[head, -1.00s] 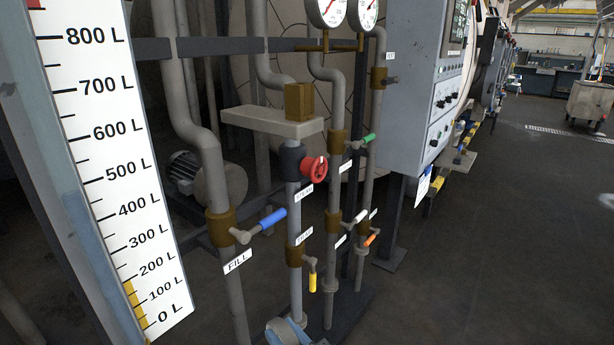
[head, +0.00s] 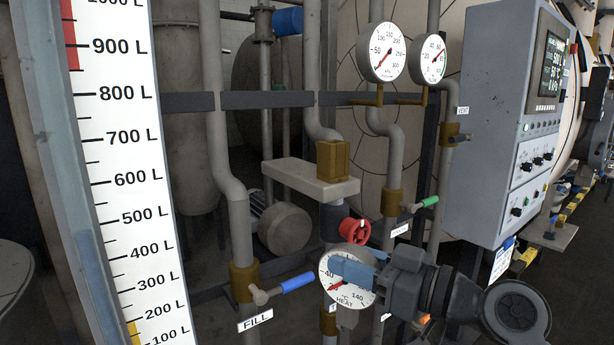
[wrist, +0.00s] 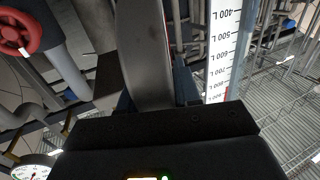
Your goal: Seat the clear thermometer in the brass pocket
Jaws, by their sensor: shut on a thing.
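The thermometer (head: 338,290) is a round white dial marked °C and HEAT, with a red needle and a readable face. My gripper (head: 366,266) is shut on it, and a blue finger covers part of the dial. The brass pocket (head: 333,163) is a square brass block on a pale grey ledge. The held dial is below and slightly right of the pocket in the head view, clearly apart from it. The thermometer's stem cannot be made out. In the wrist view the thermometer (wrist: 146,50) appears as a dark grey edge-on shape between my fingers.
A red handwheel (head: 354,231) is between pocket and dial in the picture. A blue-handled valve (head: 290,284) is at left, a green-handled one (head: 425,202) at right. Two gauges (head: 384,52) stand above right, beside a control cabinet (head: 508,120). A level scale (head: 120,180) stands left.

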